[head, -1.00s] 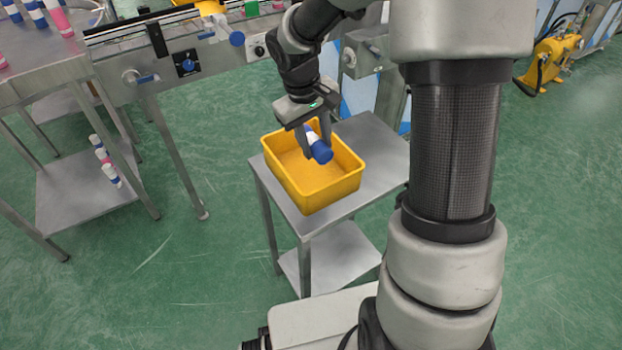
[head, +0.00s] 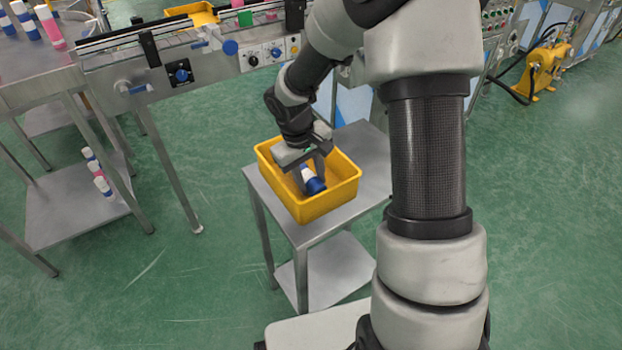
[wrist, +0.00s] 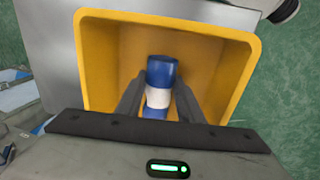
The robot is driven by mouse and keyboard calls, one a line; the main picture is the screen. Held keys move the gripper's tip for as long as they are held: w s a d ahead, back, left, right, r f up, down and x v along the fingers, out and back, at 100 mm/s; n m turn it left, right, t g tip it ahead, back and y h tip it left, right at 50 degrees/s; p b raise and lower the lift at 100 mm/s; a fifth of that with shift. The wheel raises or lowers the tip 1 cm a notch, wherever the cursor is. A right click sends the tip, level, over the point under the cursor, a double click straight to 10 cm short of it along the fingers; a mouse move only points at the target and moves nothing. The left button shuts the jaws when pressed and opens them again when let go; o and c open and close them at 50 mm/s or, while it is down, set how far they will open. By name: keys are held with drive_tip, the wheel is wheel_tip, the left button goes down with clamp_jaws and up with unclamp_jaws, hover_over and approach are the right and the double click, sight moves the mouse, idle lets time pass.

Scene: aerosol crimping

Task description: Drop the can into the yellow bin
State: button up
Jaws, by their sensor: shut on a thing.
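The can (head: 314,184) is blue with a white band, and my gripper (head: 309,180) is shut on it. In the wrist view the can (wrist: 159,72) sits between the two dark fingers of my gripper (wrist: 158,100). The yellow bin (head: 322,205) stands on a small metal table. The can and fingertips are inside the bin's opening, below the level of its far rim. In the wrist view the bin (wrist: 250,65) surrounds the can on the visible sides. I cannot tell whether the can touches the bin floor. The bin holds nothing else that I can see.
The small metal table (head: 372,160) has bare room right of the bin. A conveyor (head: 215,65) with control knobs runs behind. A metal bench (head: 40,85) at left carries several coloured cans, with more on its lower shelf. A yellow machine (head: 546,66) stands far right.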

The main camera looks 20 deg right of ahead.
drive_tip(key=o, duration=1)
drive_tip(key=shift+o, duration=0.2)
